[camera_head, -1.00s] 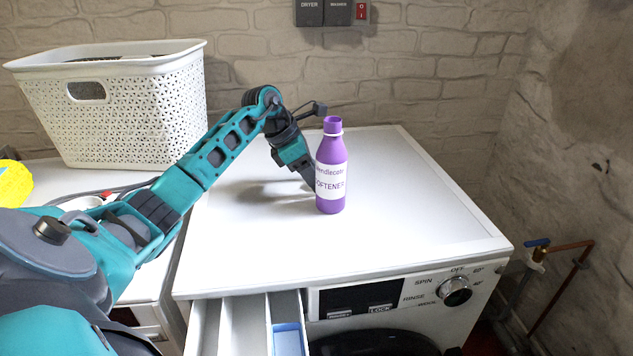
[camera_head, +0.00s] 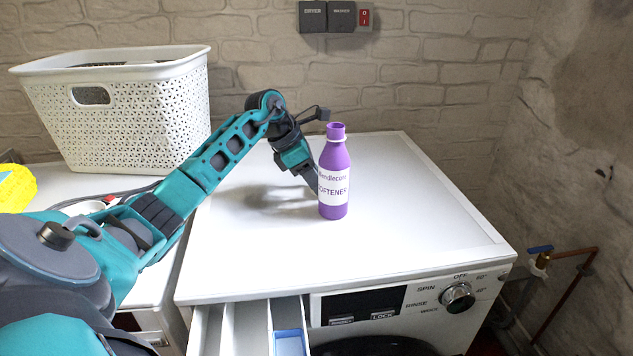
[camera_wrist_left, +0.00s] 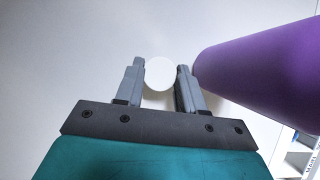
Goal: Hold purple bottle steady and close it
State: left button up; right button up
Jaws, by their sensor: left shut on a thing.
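The purple bottle (camera_head: 333,165) stands upright on the white washing machine top, its label reading "SOFTENER". Its mouth is uncovered, with a white ring around the neck. In the left wrist view the bottle (camera_wrist_left: 265,70) lies just right of the gripper, outside its right finger. My left gripper (camera_wrist_left: 160,68) is shut on a small round white cap (camera_wrist_left: 160,75). In the head view the bottle partly hides that gripper's fingertips, low beside it on the left, and the cap cannot be seen there. My right gripper is not in view.
The washing machine top (camera_head: 420,220) is clear around the bottle. A white laundry basket (camera_head: 140,125) stands at the back left. A detergent drawer (camera_head: 250,325) is pulled out at the front. A yellow object (camera_head: 16,187) lies at the far left. A brick wall closes the back.

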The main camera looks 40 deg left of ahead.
pick_arm(q)
notch_tip(320, 180, up, 20)
jog(key=p, duration=0.3)
jog(key=shift+f, duration=0.15)
dwell(0.4)
